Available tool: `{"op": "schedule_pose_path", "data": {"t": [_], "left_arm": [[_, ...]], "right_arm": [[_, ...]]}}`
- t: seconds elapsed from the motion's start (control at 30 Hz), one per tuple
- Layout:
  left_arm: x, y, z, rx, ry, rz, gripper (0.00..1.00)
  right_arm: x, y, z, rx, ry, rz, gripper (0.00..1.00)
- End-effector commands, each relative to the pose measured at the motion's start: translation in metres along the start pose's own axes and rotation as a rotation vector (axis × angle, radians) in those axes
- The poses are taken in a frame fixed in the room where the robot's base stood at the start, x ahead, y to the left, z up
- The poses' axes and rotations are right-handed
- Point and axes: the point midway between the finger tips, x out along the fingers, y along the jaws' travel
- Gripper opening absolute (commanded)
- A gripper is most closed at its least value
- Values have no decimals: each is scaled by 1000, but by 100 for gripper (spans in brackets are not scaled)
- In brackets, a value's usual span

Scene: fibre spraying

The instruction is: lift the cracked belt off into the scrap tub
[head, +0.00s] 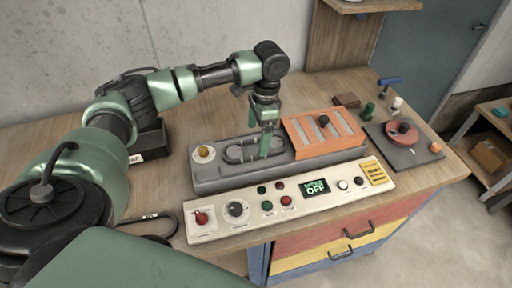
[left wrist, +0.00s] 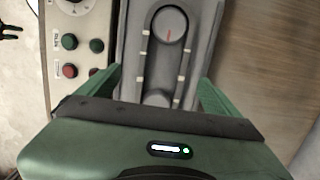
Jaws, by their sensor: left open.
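The belt (head: 232,154) is a dark oval loop in the recess of the grey machine housing (head: 215,180). In the left wrist view the belt (left wrist: 143,68) runs along a round pulley with a red mark and has several pale marks. No crack can be made out. My left gripper (head: 259,130) is open and empty, pointing down over the belt. In the left wrist view its fingers stand on either side of the belt channel. A dark box (head: 150,143) with a partly hidden white label, perhaps the scrap tub, stands behind my left arm. My right gripper is not seen.
An orange slotted cover (head: 322,133) with a black knob sits on the housing's right part. The front control panel (head: 225,226) has a display reading OFF. A grey plate (head: 408,152) with a red disc lies at right.

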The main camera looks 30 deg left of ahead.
Motion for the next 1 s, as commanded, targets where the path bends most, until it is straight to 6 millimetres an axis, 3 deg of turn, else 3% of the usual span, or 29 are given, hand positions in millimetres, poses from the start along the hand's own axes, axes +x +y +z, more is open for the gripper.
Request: {"op": "schedule_pose_path", "data": {"t": [0.3, 0.6, 0.67, 0.87, 1.0], "left_arm": [[42, -4, 0, 1, -2, -1, 94], [49, -4, -1, 1, 1, -2, 94], [49, -4, -1, 1, 1, -2, 80], [49, -4, -1, 1, 1, -2, 25], [49, -4, -1, 1, 2, -2, 25]], "right_arm": [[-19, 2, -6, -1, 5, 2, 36], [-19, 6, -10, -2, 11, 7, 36], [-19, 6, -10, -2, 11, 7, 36], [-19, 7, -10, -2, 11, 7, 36], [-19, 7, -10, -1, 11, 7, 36]]}}
